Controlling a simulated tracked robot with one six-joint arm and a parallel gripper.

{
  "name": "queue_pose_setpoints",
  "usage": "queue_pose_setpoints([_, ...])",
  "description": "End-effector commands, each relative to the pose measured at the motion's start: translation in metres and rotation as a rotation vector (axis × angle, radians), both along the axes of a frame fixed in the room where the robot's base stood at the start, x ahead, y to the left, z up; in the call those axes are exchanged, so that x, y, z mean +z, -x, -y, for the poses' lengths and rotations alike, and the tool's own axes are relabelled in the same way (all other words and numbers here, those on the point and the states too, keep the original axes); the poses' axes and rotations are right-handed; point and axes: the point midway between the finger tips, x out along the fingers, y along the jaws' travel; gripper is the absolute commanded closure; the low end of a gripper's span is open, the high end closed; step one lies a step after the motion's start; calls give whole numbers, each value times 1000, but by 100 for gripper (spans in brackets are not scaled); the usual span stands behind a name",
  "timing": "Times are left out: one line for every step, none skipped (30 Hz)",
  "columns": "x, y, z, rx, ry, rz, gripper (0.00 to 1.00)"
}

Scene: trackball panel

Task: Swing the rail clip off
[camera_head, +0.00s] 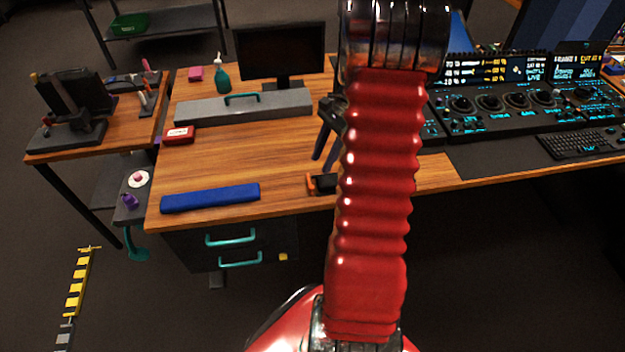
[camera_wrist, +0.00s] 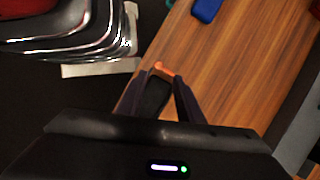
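A small black and orange piece, which looks like the rail clip (camera_head: 325,184), sits at the front edge of the wooden desk, left of my red arm. My arm hides its right part in the head view. In the wrist view its dark body and orange end (camera_wrist: 163,69) show between my fingers. My gripper (camera_head: 323,161) points down at the desk above the clip, with its two dark fingers apart. In the wrist view my gripper (camera_wrist: 160,78) is open with the clip lying in line between the fingers. I cannot tell whether the fingers touch it.
A blue bar (camera_head: 210,198) lies along the front edge to the left. A long grey case (camera_head: 245,106) and a monitor (camera_head: 280,52) stand behind. A control panel (camera_head: 525,104) and keyboard (camera_head: 580,143) are at right. Bare desk lies between the bar and the clip.

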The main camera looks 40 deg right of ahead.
Motion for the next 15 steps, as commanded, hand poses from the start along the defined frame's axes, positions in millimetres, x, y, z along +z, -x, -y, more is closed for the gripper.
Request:
queue_pose_setpoints([-8,0,-4,1,-3,-2,67])
queue_pose_setpoints([-12,-1,-5,1,-2,-1,67])
queue_pose_setpoints([-18,-1,-8,0,-4,-2,67])
queue_pose_setpoints([-22,-2,-10,0,-2,-2,67])
queue_pose_setpoints([-26,-2,-11,-1,-2,-2,67])
queue_pose_setpoints([-32,-2,-14,-1,-2,-2,67])
queue_pose_setpoints([-36,-3,-15,-1,-2,-1,67])
queue_pose_setpoints([-41,-3,-17,0,-2,-2,67])
queue_pose_setpoints([-47,-3,-20,0,-3,-3,67])
queue_pose_setpoints([-51,-4,-21,1,-3,-2,67])
queue_pose_setpoints([-54,-4,-23,1,-3,-2,67])
queue_pose_setpoints([-59,-5,-25,1,-2,-1,67])
queue_pose_setpoints([-63,-6,-26,0,-1,-1,67])
queue_pose_setpoints([-66,-6,-27,0,-2,0,67])
queue_pose_setpoints([-70,-6,-29,-1,-2,-1,67])
